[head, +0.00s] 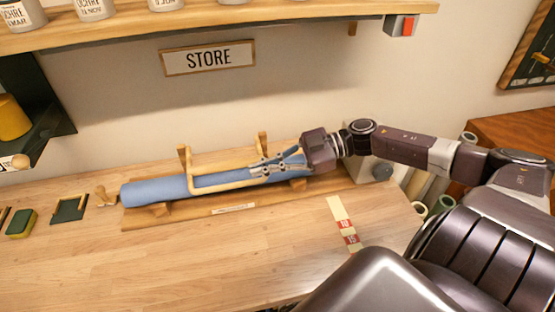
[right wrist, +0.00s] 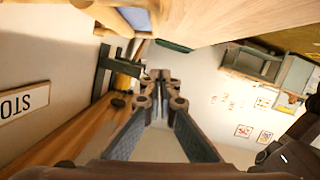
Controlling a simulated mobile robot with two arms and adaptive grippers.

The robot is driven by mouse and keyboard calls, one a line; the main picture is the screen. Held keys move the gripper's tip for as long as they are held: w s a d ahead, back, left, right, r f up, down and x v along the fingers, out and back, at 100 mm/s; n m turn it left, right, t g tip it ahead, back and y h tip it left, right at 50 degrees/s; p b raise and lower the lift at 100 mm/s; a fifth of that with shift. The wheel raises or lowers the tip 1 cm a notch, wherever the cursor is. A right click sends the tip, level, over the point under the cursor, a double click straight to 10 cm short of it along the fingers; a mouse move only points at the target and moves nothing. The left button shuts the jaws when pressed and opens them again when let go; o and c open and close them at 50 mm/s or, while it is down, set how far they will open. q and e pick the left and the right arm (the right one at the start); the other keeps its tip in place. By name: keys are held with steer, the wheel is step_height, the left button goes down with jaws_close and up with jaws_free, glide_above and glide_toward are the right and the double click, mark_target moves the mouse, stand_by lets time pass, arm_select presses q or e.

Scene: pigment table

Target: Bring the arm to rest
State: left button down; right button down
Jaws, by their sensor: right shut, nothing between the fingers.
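My right arm (head: 400,148) reaches in from the right across the table. Its gripper (head: 258,170) points left over the right part of a blue roll (head: 155,191). The fingers are shut with nothing between them; whether they touch the roll or the wooden bar is unclear. The shut fingertips also show in the right wrist view (right wrist: 162,78). The blue roll lies on a wooden cradle (head: 160,209) with upright pegs and a long bar. My left gripper is not in view.
A shelf (head: 130,31) with several labelled jars runs above, over a STORE sign (head: 208,58). A green-and-yellow sponge (head: 21,224) and a small dark green board (head: 69,208) lie at the left. A red-marked strip (head: 341,220) lies at the right. The front table is clear.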

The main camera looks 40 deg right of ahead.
steer(key=v, duration=0.4)
steer(key=shift+s, duration=0.15)
steer(key=shift+r, duration=0.1)
